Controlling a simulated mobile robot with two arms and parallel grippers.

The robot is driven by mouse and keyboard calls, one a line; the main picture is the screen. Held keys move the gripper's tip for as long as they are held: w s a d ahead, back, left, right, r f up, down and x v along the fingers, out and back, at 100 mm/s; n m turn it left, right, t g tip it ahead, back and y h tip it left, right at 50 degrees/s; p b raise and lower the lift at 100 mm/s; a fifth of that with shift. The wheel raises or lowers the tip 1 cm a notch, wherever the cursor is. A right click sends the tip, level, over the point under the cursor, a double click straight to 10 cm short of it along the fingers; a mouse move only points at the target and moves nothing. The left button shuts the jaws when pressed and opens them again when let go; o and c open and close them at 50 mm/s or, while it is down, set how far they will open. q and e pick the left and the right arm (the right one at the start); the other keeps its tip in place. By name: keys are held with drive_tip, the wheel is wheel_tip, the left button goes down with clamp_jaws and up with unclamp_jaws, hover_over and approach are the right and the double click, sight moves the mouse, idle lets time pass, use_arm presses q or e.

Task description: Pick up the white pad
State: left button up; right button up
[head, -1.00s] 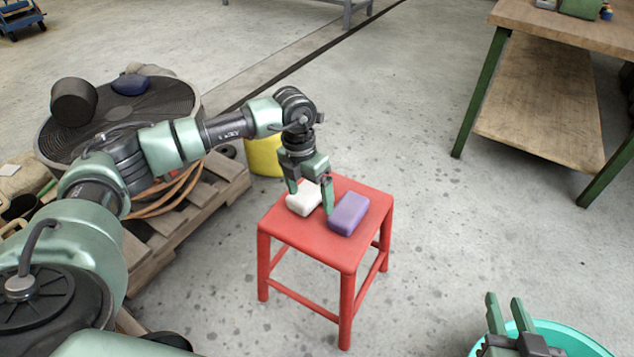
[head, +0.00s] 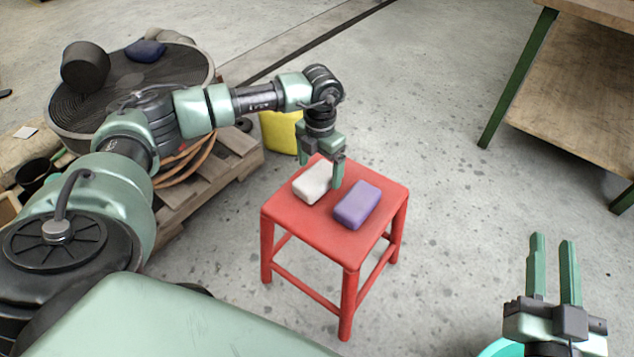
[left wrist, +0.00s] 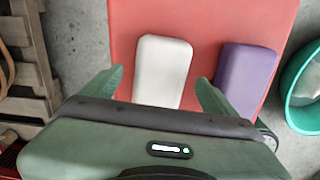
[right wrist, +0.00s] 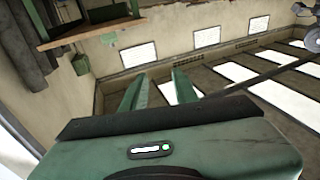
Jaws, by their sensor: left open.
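The white pad (head: 313,182) lies flat on the red stool (head: 290,212), left of the purple pad (head: 357,204). My left gripper (head: 334,174) is open and empty at the far right part of the white pad. In the left wrist view the white pad (left wrist: 162,70) lies between the two open fingers (left wrist: 159,80), with its near end hidden by the gripper body. I cannot tell how high the fingertips are above the seat. My right gripper (head: 553,242) is open and empty, far right of the stool.
A pallet (head: 230,160) with a dark round reel (head: 100,105) and a yellow bucket (head: 282,132) stand behind and left of the stool. A workbench (head: 575,110) stands at the back right. A teal tub (left wrist: 290,90) is right of the stool. The floor between is clear.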

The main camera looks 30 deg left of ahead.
sight(320, 172)
use_arm(q)
drive_tip(key=shift+f, duration=1.25)
drive_tip(key=c, duration=1.4)
drive_tip(key=shift+c, duration=0.3)
use_arm(e)
drive_tip(key=r, duration=0.1)
drive_tip(key=r+t, duration=0.2)
drive_tip(key=r, duration=0.1)
drive_tip(key=shift+s+a+y, duration=0.15)
drive_tip(key=shift+s+y, duration=0.15)
use_arm(q)
drive_tip(key=shift+r, duration=0.1)
